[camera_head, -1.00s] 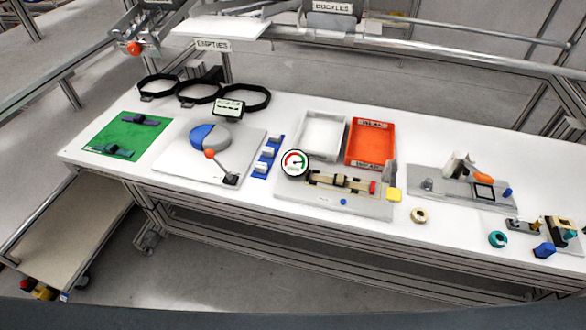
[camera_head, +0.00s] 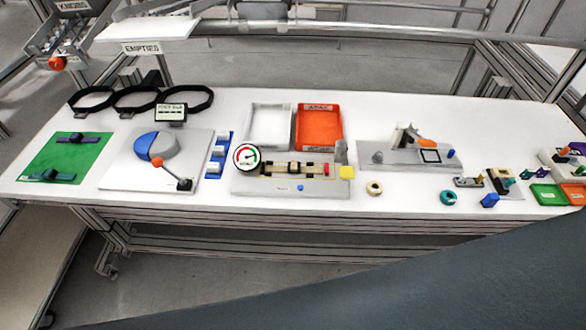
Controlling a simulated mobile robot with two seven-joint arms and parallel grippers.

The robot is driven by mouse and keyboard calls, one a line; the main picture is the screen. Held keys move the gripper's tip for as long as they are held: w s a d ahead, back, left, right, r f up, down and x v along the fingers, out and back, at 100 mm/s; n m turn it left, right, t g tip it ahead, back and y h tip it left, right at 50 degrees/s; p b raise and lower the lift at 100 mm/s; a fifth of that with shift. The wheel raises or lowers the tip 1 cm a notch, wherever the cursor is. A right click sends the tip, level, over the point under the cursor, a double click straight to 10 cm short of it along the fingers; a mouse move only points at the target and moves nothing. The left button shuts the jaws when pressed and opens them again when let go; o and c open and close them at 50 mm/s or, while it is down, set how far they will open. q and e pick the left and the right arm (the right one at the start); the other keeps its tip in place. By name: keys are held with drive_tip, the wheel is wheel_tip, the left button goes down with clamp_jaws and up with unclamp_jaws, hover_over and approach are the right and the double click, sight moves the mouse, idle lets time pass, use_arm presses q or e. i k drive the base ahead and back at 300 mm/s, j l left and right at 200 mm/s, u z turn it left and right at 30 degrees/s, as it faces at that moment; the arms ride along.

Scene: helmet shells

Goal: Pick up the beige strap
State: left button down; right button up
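A small beige ring-shaped coil (camera_head: 374,188) lies on the white bench top (camera_head: 330,202) near its front edge, right of the yellow block (camera_head: 346,172). It looks like a rolled strap, but it is too small to be sure. A similar teal coil (camera_head: 448,198) lies further right, beside a blue piece (camera_head: 489,200). Nothing touches the beige coil. Neither of my grippers is in view.
A grey gauge fixture (camera_head: 240,184) stands left of the beige coil, and another grey fixture (camera_head: 375,156) stands behind it. White (camera_head: 252,125) and red (camera_head: 319,110) trays are at the back. Green (camera_head: 549,195) and orange trays are at the right. Bare bench surrounds the coil.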

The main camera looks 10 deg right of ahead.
sight(294, 167)
drive_tip(key=l+u, duration=0.1)
drive_tip(key=l, duration=0.7)
drive_tip(key=k+l, duration=0.1)
drive_tip(key=l, duration=0.7)
drive_tip(key=l+u, duration=0.05)
